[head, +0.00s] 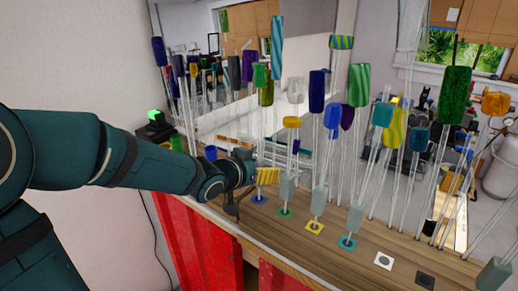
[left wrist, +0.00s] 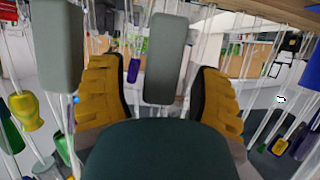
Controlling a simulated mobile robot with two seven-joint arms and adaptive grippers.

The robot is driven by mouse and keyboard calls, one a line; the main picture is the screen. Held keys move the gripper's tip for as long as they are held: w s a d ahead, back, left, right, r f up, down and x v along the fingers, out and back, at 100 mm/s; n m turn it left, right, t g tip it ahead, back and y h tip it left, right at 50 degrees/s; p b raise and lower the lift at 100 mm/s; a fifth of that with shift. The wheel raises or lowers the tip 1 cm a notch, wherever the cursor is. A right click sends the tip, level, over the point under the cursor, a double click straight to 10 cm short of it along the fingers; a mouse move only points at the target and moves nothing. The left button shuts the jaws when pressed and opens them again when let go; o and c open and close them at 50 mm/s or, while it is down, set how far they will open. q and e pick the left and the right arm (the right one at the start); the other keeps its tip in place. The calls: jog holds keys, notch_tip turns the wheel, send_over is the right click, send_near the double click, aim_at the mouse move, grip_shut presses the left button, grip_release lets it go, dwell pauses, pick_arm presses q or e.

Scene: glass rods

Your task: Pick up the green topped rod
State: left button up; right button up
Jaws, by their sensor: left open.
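Several rods have green tops: a bright green one (head: 358,85) near the middle, a speckled dark green one (head: 454,95) at the right, and a smaller green one (head: 259,76) at the left. I cannot tell which one the task means. My left gripper (head: 266,175), with yellow ribbed fingers, is low at the left end of the front row, near a rod's grey-green block (head: 287,188). In the left wrist view, the fingers are apart and a grey-green block (left wrist: 164,58) shows in the gap between them; contact is not visible. My right gripper is not in view.
Clear rods with coloured tops crowd the wooden counter (head: 300,246). More grey-green blocks (head: 320,199) stand along the front row, beside coloured square markers (head: 315,227). Red panels (head: 200,245) form the counter's front. Another block (left wrist: 57,45) is close to the left finger.

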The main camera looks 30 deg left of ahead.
pick_arm(q)
grip_shut()
dwell(0.3)
